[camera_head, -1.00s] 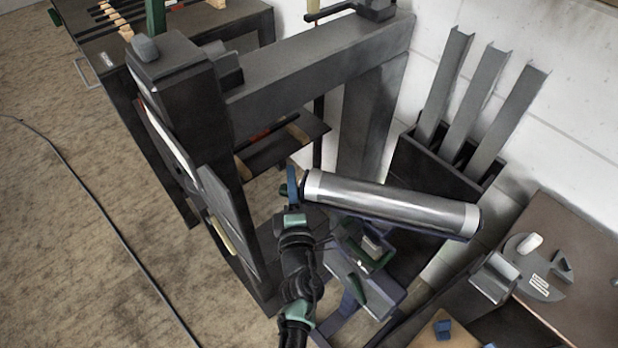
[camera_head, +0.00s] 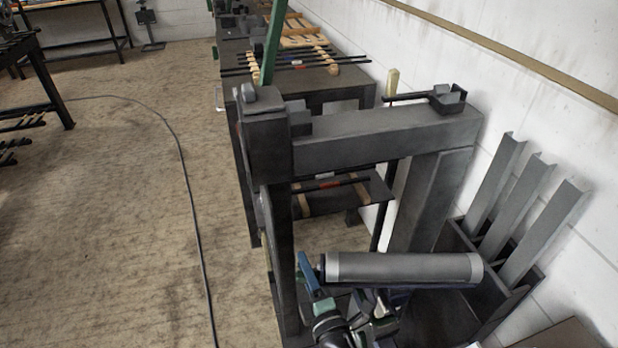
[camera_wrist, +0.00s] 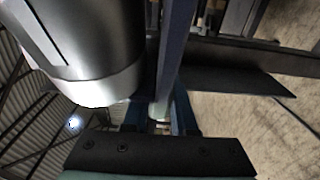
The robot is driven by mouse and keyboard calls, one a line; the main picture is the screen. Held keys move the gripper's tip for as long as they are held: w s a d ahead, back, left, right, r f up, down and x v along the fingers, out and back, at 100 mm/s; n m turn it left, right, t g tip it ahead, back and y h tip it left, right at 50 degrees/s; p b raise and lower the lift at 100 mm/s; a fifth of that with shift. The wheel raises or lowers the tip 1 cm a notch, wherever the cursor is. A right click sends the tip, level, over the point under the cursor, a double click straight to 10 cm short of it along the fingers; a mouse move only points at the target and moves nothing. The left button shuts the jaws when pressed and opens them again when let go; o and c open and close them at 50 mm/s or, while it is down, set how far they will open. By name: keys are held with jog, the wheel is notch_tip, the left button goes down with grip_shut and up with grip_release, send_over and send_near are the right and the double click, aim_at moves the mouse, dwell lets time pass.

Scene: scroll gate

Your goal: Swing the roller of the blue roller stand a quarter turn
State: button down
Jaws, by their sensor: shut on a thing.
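The roller (camera_head: 405,267) of the blue roller stand is a grey metal cylinder with brighter end bands. In the head view it lies level, left to right, in front of the gate's right post. The stand's lower part is mostly hidden.
A dark gate frame with a crossbeam (camera_head: 385,138) stands close behind the roller, its left post (camera_head: 285,240) near my gripper. A bin with grey channels (camera_head: 500,180) is at right by the wall. A cable (camera_head: 190,200) crosses the open floor at left.

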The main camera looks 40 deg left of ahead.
jog(key=shift+s+d+n+g, duration=0.35)
jog(key=shift+s+n+g, duration=0.05)
jog(key=c, duration=0.7)
grip_release()
jog(key=shift+r+p, duration=0.1)
jog(key=shift+p, duration=0.2)
